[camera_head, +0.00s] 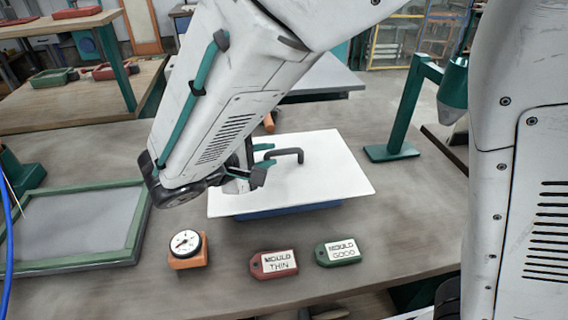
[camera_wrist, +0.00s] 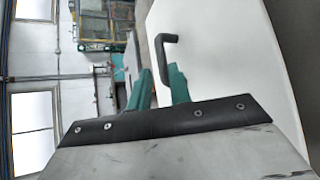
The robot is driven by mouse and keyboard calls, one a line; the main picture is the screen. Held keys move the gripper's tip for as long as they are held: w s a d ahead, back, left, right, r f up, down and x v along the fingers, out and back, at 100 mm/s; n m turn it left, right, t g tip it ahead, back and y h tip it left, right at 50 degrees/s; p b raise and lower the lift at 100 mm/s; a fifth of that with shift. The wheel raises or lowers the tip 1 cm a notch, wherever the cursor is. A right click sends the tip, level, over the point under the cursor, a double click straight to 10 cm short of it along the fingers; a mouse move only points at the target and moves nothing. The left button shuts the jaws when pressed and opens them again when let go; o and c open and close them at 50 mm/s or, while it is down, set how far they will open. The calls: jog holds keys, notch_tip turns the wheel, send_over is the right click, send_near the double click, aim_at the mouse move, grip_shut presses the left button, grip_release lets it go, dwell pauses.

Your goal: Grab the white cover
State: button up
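The white cover (camera_head: 325,180) lies flat on a blue box (camera_head: 290,211) on the bench, with a dark bar handle (camera_head: 288,154) on its top. In the wrist view, the cover (camera_wrist: 230,65) fills the right side. My arm hides the cover's far left corner.
A dial gauge (camera_head: 186,246) on an orange block, a red "MOULD THIN" tag (camera_head: 273,264) and a green "MOULD GOOD" tag (camera_head: 338,252) lie in front. A green-framed screen (camera_head: 75,228) is at left. A green stand with a nozzle (camera_head: 396,125) stands at right.

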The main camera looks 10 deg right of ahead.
aim_at(282, 152)
jog(key=x, duration=0.7)
jog(key=shift+w+d+f, duration=0.1)
jog(key=shift+w+f, duration=0.15)
grip_shut()
